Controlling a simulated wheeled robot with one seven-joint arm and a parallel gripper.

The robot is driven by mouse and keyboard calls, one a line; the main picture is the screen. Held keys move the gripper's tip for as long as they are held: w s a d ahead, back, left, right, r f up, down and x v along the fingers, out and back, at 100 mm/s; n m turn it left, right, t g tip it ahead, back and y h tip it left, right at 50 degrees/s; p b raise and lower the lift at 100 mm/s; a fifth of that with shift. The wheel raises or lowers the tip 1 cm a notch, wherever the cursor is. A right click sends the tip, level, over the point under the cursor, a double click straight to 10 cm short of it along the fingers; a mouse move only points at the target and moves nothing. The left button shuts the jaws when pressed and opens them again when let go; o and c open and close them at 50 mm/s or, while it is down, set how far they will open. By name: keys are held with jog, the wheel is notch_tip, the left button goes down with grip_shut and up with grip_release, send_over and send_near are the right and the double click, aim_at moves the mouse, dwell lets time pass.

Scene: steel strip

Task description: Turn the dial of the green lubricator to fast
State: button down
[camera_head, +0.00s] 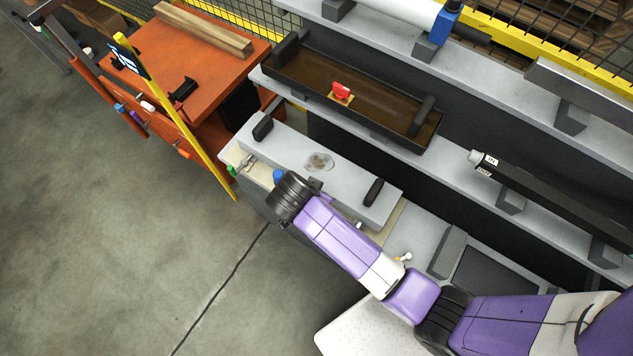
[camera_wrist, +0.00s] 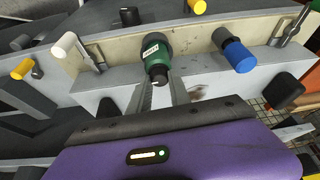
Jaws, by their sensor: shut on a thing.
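The green lubricator (camera_wrist: 157,62) is in the upper middle of the wrist view, with a dark body, a white label and a dial (camera_wrist: 158,76) at its near end. My gripper (camera_wrist: 159,88) has one finger on each side of the dial and is shut on it. The dial's marks are too small to read, so its setting cannot be told. In the head view my wrist hides the gripper and the green lubricator.
A blue lubricator (camera_wrist: 236,52) sits to the right on the same pale panel (camera_wrist: 200,40). Yellow and white knobs and levers stand near it. The head view shows a brown tray (camera_head: 300,80) with a red item, and an orange workbench (camera_head: 205,60) at the left.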

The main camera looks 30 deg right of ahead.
jog(key=shift+m, duration=0.6)
dwell(5.1)
jog(key=c, duration=1.2)
grip_release()
jog(key=shift+a, duration=0.1)
jog(key=v, duration=0.7)
jog(key=shift+a+r+b, duration=0.2)
jog(key=shift+r+b, duration=0.1)
jog(key=shift+b, duration=0.15)
